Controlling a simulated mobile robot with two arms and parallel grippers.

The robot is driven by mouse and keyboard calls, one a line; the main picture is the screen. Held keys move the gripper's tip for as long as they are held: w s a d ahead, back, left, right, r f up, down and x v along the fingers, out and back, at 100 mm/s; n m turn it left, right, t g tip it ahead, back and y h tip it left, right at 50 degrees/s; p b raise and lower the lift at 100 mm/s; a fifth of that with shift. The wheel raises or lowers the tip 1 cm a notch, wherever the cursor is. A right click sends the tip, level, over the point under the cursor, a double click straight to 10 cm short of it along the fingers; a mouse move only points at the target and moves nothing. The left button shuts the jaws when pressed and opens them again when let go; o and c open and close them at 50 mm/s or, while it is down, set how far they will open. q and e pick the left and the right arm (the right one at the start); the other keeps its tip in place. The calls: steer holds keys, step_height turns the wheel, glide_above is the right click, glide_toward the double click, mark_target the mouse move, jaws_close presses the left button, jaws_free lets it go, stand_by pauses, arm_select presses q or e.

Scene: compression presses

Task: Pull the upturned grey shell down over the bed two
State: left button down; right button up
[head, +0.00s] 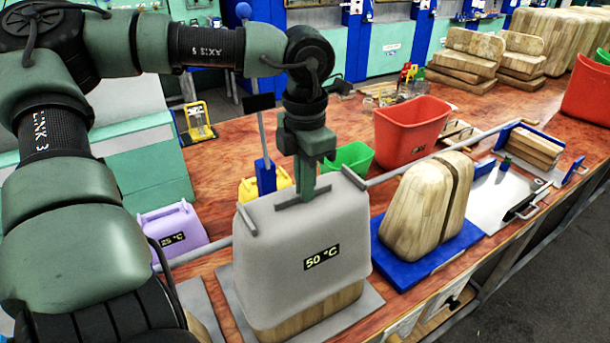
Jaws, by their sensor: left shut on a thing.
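The grey shell (290,235), labelled 50 °C, sits open side down over a wooden form (312,312) on a flat grey plate (364,309). The lowest band of the wood shows below its rim. My left gripper (307,190) comes down from above and is shut on the bar on top of the shell. The shell looks roughly upright. A rod runs behind it on both sides. No number marks the beds, so I cannot tell which one is bed two. My right gripper is not in view.
A purple shell (168,228) labelled 25 °C stands left. A split wooden form (428,205) stands on a blue base (425,262) close on the right. Behind are a red bin (410,130) and a green bin (349,157). A metal plate (500,195) lies further right.

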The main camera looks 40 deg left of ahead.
arm_select(q)
step_height(320, 180, down, 6)
steer(key=b, duration=0.5)
steer(key=shift+f, duration=0.15)
steer(key=shift+f+b, duration=0.55)
steer(key=shift+b, duration=0.15)
steer(key=c, duration=1.5)
jaws_free()
step_height(320, 180, up, 8)
steer(key=shift+f+b, duration=0.1)
steer(key=shift+b, duration=0.5)
steer(key=shift+d, duration=0.1)
